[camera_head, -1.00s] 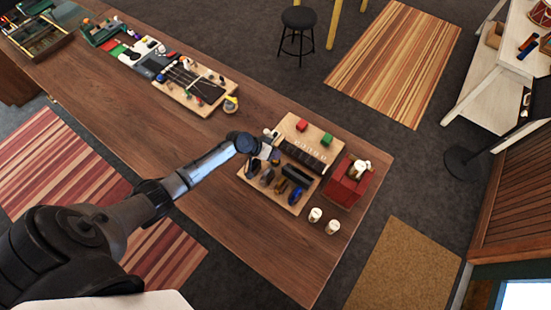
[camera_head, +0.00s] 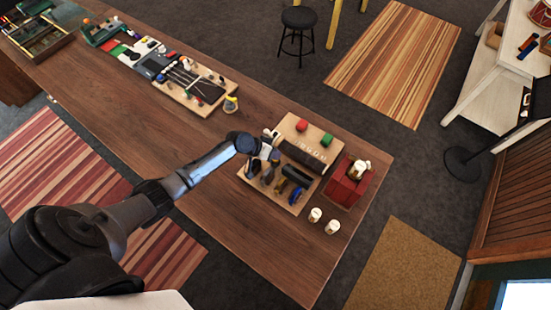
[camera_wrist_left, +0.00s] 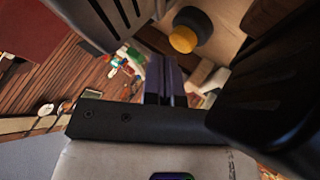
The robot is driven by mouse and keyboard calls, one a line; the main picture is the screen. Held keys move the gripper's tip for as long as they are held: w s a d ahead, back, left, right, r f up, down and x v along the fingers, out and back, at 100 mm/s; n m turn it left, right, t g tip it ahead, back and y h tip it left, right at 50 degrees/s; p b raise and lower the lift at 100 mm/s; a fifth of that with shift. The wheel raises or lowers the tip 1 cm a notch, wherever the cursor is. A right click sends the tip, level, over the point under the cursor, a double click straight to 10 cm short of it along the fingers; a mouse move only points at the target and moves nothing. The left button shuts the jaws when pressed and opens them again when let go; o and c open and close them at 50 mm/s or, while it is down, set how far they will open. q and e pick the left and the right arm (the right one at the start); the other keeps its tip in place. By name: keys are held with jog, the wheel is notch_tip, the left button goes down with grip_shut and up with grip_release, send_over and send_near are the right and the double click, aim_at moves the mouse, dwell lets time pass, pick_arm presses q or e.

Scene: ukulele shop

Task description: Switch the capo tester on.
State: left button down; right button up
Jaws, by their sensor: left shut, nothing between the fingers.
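The likely capo tester is a wooden board (camera_head: 290,122) near the right end of the long table, with a red block (camera_head: 302,125), a green block (camera_head: 326,140) and a dark bar (camera_head: 303,157) across it. I cannot make out its switch for certain. My left gripper (camera_head: 271,150) is at the board's left side, close above it; contact cannot be told. In the left wrist view its fingers (camera_wrist_left: 165,80) are together and empty. A dark round knob with a yellow face (camera_wrist_left: 184,38) lies just beyond them. My right gripper is not in view.
Several capos, one of them blue (camera_head: 295,195), lie on the board's near part. A red box (camera_head: 345,188) and two pale cups (camera_head: 315,215) stand to the right.

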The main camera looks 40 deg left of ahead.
pick_arm(q)
jog(key=shift+f, duration=0.15)
dwell(0.4)
jog(key=shift+f+b, duration=0.3)
jog(key=shift+b, duration=0.2)
jog(key=shift+r, duration=0.1)
jog(key=shift+r+p, duration=0.35)
jog(key=shift+p, duration=0.05)
jog(key=shift+r, duration=0.1)
notch_tip(320, 180, up, 6)
jog(key=p, duration=0.5)
dwell(0.3)
jog(key=shift+s+d, duration=0.1)
